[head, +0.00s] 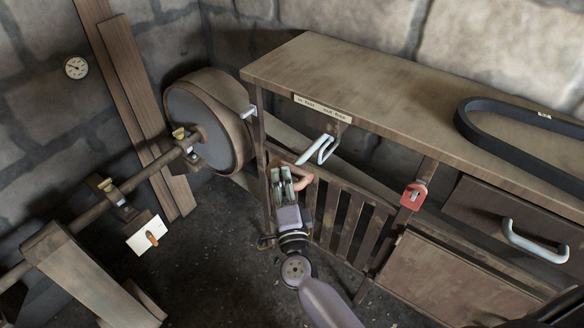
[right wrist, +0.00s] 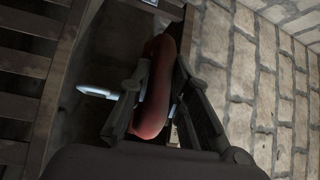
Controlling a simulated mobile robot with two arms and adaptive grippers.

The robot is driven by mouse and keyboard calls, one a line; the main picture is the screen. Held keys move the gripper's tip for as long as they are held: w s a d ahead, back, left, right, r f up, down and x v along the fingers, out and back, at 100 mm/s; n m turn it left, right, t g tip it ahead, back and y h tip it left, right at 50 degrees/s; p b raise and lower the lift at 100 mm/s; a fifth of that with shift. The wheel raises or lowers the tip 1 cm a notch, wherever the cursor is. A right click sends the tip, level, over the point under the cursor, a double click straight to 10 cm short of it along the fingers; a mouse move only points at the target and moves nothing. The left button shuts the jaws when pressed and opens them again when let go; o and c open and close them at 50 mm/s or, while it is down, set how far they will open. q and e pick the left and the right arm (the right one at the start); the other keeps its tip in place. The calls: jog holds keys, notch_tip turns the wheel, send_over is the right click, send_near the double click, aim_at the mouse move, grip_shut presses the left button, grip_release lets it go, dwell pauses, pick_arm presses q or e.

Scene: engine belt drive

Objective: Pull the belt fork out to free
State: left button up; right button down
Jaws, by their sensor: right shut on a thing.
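My right gripper (head: 284,174) is at the left end of the bench front, just above the slatted gate. It is shut on a curved reddish handle (head: 304,180). In the right wrist view the red handle (right wrist: 158,88) stands between the two dark fingers (right wrist: 154,100). I take it for the handle of the belt fork; how it joins the rest is hidden. A pale bent metal bar (head: 320,150) sticks out above and to the right of the gripper, below a label plate (head: 321,107) that seems to read "in fast, out free". My left gripper is not in view.
A large pulley wheel (head: 200,120) on a shaft (head: 150,175) stands at the left. A slatted gate (head: 345,222) is beside the gripper. A red latch (head: 413,196) and a drawer handle (head: 535,242) are farther right. A black belt (head: 490,127) lies on the bench top (head: 390,95).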

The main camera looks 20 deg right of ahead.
jog(key=shift+s+a+f, duration=0.1)
jog(key=shift+s+a, duration=0.05)
jog(key=shift+a, duration=0.1)
jog(key=shift+d+f, duration=0.1)
jog(key=c, duration=1.6)
grip_release()
jog(key=shift+o, duration=0.7)
jog(key=s+a+f, duration=0.1)
jog(key=s, duration=1)
jog(key=shift+s+a+f, duration=0.15)
jog(key=shift+s+a, duration=0.05)
jog(key=shift+s, duration=0.2)
jog(key=shift+f, duration=0.1)
